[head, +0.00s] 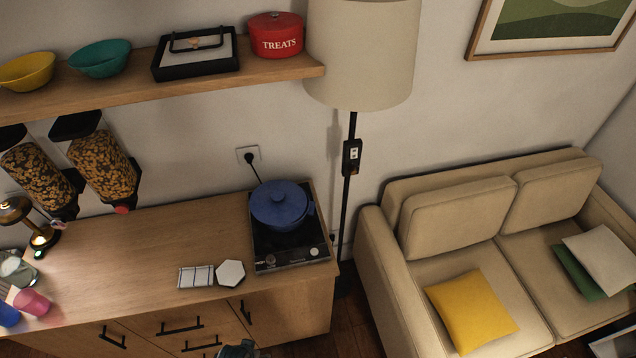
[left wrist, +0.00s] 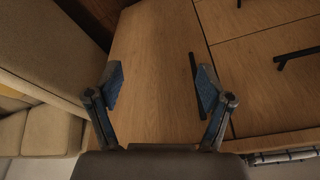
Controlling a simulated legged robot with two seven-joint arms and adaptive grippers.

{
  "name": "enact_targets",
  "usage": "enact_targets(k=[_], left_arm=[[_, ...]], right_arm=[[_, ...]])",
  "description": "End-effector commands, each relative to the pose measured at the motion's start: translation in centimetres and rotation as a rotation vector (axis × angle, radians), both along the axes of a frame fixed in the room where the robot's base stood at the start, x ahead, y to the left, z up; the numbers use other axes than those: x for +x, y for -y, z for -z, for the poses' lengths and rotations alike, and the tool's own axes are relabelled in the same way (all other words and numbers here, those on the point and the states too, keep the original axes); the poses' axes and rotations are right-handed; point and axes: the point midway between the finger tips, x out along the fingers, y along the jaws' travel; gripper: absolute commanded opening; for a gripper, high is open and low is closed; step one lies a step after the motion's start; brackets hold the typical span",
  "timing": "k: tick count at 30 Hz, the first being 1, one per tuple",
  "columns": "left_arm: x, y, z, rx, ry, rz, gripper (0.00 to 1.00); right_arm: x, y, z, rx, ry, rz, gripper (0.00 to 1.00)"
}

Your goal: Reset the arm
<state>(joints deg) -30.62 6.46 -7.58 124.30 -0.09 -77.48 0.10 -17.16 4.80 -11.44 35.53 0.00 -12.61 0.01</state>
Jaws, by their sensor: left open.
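My left gripper (left wrist: 161,88) shows in the left wrist view with its two blue-padded fingers spread wide apart. Nothing is between the fingers. It faces the wooden cabinet front (left wrist: 150,35), and a dark vertical door handle (left wrist: 195,80) shows close beside the right finger. I cannot tell how far the fingers are from the door. In the head view only a small dark piece, likely of my arm, shows at the bottom edge below the counter. My right gripper is in neither view.
The wooden counter (head: 150,245) holds a hob (head: 290,245) with a blue pot (head: 280,204), coasters (head: 230,273), a lamp (head: 40,235) and cups (head: 32,301). A floor lamp (head: 360,55) and beige sofa (head: 430,220) stand right. A shelf (head: 130,88) hangs above.

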Motion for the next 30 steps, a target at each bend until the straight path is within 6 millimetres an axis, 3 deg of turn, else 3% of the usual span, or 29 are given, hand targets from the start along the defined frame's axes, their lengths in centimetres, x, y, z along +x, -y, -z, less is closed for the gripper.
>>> enact_targets(k=[5,9,11,15,18,24,30], left_arm=[[-0.4,0.1,7.0,0.001,-0.033,0.006,0.80],[-2.3,-0.1,14.6,0.005,-0.067,0.012,0.80],[-3.9,-0.4,18.3,0.007,-0.085,0.016,0.80],[-8.9,-1.1,25.9,0.011,-0.123,0.025,0.80],[-13.0,-1.8,29.7,0.015,-0.147,0.030,0.80],[-19.2,-3.0,33.2,0.019,-0.176,0.039,0.80],[-21.0,-3.4,33.8,0.021,-0.181,0.041,0.80]], right_arm=[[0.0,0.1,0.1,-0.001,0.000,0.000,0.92],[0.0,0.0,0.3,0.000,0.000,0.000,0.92],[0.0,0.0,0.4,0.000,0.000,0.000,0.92],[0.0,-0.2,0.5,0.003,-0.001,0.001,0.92],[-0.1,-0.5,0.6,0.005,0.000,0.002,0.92],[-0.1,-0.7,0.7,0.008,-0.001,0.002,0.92],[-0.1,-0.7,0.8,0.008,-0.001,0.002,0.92]])
